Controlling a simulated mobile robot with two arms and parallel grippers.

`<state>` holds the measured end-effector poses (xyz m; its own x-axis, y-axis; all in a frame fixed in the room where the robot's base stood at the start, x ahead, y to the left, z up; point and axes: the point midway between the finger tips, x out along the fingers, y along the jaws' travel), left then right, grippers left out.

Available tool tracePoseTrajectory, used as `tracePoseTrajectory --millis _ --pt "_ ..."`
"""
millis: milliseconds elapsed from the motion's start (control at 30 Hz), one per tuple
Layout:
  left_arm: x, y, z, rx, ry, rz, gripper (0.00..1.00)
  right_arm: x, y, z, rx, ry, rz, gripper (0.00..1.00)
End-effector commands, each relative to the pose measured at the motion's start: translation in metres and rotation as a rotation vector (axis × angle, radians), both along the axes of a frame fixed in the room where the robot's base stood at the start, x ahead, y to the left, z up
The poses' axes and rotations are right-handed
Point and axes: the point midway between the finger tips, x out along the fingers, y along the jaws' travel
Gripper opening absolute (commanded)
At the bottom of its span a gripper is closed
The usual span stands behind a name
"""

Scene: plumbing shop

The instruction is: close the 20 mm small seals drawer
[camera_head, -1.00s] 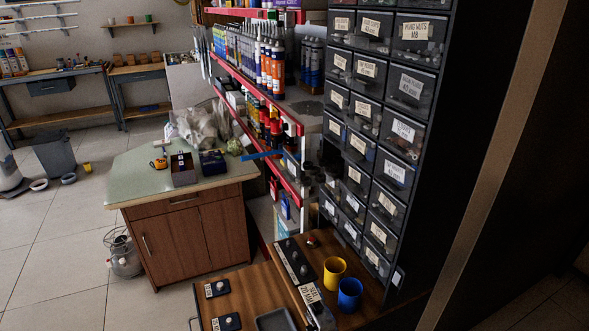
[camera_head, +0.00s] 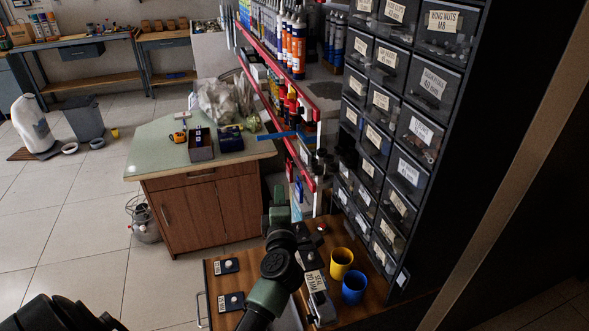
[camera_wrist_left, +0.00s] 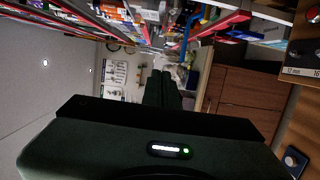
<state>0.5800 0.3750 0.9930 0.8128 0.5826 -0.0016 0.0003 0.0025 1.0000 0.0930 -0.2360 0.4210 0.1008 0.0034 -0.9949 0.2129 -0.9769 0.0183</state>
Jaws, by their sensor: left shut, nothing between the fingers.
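A small dark drawer or bin (camera_head: 322,308) with a white label reading roughly "SEALS 20 MM" sits low at the front of the wooden counter, right beside my left arm. My arm hides part of it, and I cannot tell how far out it stands. My left gripper (camera_head: 280,192) is shut and empty, beyond and above the counter's left part, apart from the labelled drawer. In the left wrist view its closed fingers (camera_wrist_left: 162,90) point toward the shelves and the brown cabinet. My right gripper is not in view.
A tall rack of labelled drawers (camera_head: 408,130) stands at the right. A yellow cup (camera_head: 341,262) and a blue cup (camera_head: 354,288) stand on the counter near the labelled drawer. Red-edged shelves (camera_head: 262,62) and a green-topped cabinet (camera_head: 160,160) lie beyond. Open floor (camera_head: 60,220) is at left.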

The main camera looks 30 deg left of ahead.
Motion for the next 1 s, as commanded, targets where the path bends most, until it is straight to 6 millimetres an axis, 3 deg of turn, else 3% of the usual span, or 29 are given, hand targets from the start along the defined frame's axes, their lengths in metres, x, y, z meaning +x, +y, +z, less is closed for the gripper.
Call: tracePoseTrajectory --millis 433,700,1000 --pt "0.074 0.053 0.001 0.003 -0.001 -0.001 0.00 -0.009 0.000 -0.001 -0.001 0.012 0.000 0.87" --pt "0.100 0.030 0.000 0.002 -0.001 -0.003 0.00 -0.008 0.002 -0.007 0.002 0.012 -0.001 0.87" --pt "0.104 0.026 0.001 0.002 -0.001 -0.003 0.00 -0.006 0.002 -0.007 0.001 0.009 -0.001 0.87"
